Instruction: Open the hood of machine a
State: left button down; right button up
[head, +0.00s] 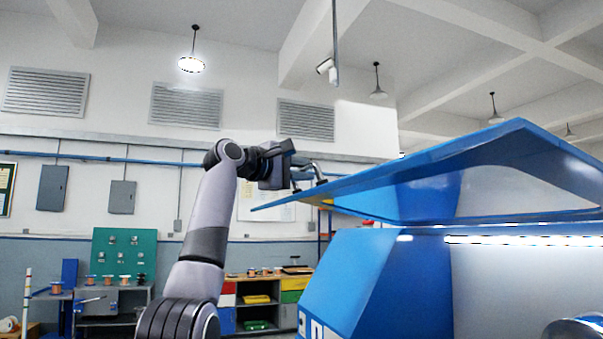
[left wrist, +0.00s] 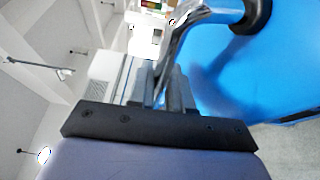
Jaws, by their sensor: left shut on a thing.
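The blue hood (head: 440,165) of machine a is raised and tilted, with a gap above the blue machine body (head: 350,275). A chrome handle (head: 318,172) stands on the hood's near-left edge. My left gripper (head: 300,172) is at this handle and shut on it. In the left wrist view, the left gripper's fingers (left wrist: 160,88) close around the lower end of the shiny handle (left wrist: 195,20), with the blue hood panel (left wrist: 265,70) to the right. The fingertips are partly hidden by the handle. My right gripper is not in view.
A lit strip (head: 520,240) runs under the hood, and a round metal part (head: 575,328) shows at the bottom right. Shelves with coloured bins (head: 260,300) and a green board (head: 123,258) stand at the back wall. The space above the hood looks free.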

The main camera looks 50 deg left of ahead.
pick_arm(q)
jog(key=c, duration=1.4)
grip_release()
jog(key=shift+f, duration=0.1)
jog(key=shift+s+f+b, duration=0.1)
jog(key=shift+s+b, duration=0.3)
jog(key=s+b, duration=0.2)
jog(key=s, duration=0.4)
jog(key=shift+s, duration=0.25)
jog(key=s+r+p, duration=0.2)
jog(key=s+r, duration=0.3)
jog(key=s, duration=0.1)
jog(key=shift+s+d, duration=0.25)
jog(key=shift+d, duration=0.2)
jog(key=shift+o, duration=0.2)
